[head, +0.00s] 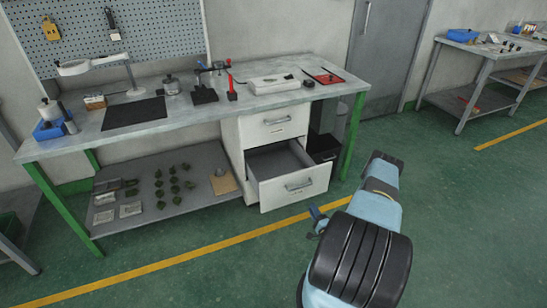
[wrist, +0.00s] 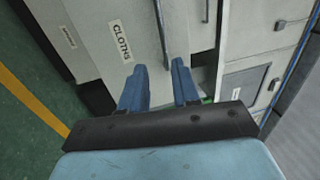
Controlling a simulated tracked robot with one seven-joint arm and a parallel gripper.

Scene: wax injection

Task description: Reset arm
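My arm reaches forward from the lower right in the head view. My gripper (head: 318,219) is at the near right of the open lower drawer (head: 296,188), low over the green floor. In the wrist view my gripper (wrist: 160,82) has its two blue fingers apart, with nothing held between them. Behind the fingers is a pale front with a label reading CLOTHS (wrist: 114,39) and bar handles. The lower drawer is pulled out, and the part of its inside that shows looks empty. The upper drawer (head: 274,122) above it is shut.
The workbench (head: 150,128) carries a magnifier lamp (head: 88,66), a black mat (head: 134,113) and small tools. Its lower shelf (head: 200,170) holds several green pieces and packets. A second bench (head: 482,63) stands back right. The floor right of my arm is clear.

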